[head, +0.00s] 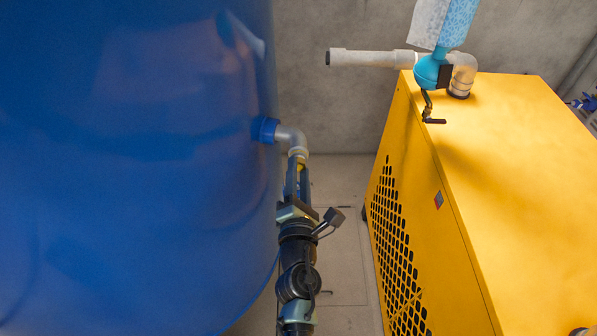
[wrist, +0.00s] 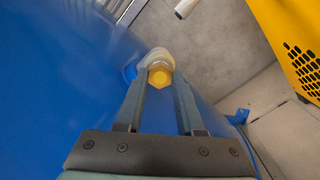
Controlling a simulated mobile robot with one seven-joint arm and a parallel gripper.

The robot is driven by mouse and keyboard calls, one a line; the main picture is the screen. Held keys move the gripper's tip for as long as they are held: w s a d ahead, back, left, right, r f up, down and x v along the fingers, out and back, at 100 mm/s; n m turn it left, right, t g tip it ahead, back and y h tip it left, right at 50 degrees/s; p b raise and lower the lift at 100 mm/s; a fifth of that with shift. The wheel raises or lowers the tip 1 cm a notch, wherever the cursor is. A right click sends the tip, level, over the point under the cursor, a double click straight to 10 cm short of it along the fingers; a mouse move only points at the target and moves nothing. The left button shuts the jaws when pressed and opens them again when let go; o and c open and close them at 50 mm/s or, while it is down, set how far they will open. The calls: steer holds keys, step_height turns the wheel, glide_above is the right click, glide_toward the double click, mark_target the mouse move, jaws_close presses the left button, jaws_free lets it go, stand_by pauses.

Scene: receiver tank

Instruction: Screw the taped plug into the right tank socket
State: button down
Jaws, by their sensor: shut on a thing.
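The big blue tank (head: 130,150) fills the left of the head view. A grey elbow socket (head: 290,136) leaves its right side through a blue collar and turns down. My gripper (head: 299,172) is below the elbow, fingers pointing up at it. It is shut on the plug (wrist: 161,74), whose yellow hex head shows between the fingertips in the wrist view. In the head view only a sliver of yellow shows between the fingers. A pale ring lies at the elbow's mouth, right above the plug. I cannot tell whether the threads are engaged.
A concrete wall is behind. A gap of bare floor (head: 342,230) lies between tank and cabinet.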

steer(key=m, duration=1.1)
steer(key=shift+m, duration=0.3)
steer(key=m, duration=0.3)
steer(key=shift+m, duration=0.4)
steer(key=m, duration=0.4)
steer(key=shift+w, duration=0.1)
steer(key=c, duration=0.8)
jaws_free()
steer(key=shift+m, duration=0.4)
steer(key=shift+c, duration=0.2)
steer(key=o, duration=0.4)
steer(key=shift+s, duration=3.55)
